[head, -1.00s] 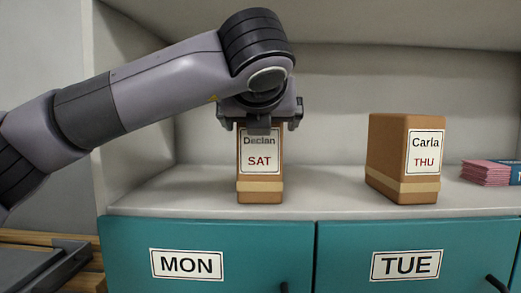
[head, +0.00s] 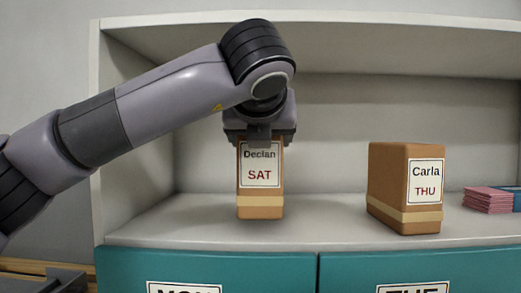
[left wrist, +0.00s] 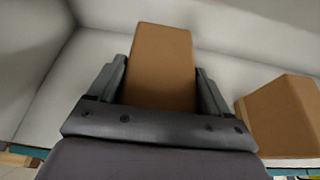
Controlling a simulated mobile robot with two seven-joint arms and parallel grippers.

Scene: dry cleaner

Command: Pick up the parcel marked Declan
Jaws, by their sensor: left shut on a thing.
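The Declan parcel (head: 260,205) is a brown box with a white label reading "Declan SAT" and a pale band near its base. My left gripper (head: 260,140) is over its top from above and is shut on it. The parcel hangs upright, its base seeming slightly above the shelf. In the left wrist view the parcel (left wrist: 162,65) sits between the two fingers. My right gripper is not in view.
The Carla parcel (head: 392,190), marked THU, stands to the right on the shelf (head: 320,228). A stack of pink papers (head: 488,200) lies at the far right. The shelf roof (head: 330,48) is overhead and teal fronts (head: 250,272) are below.

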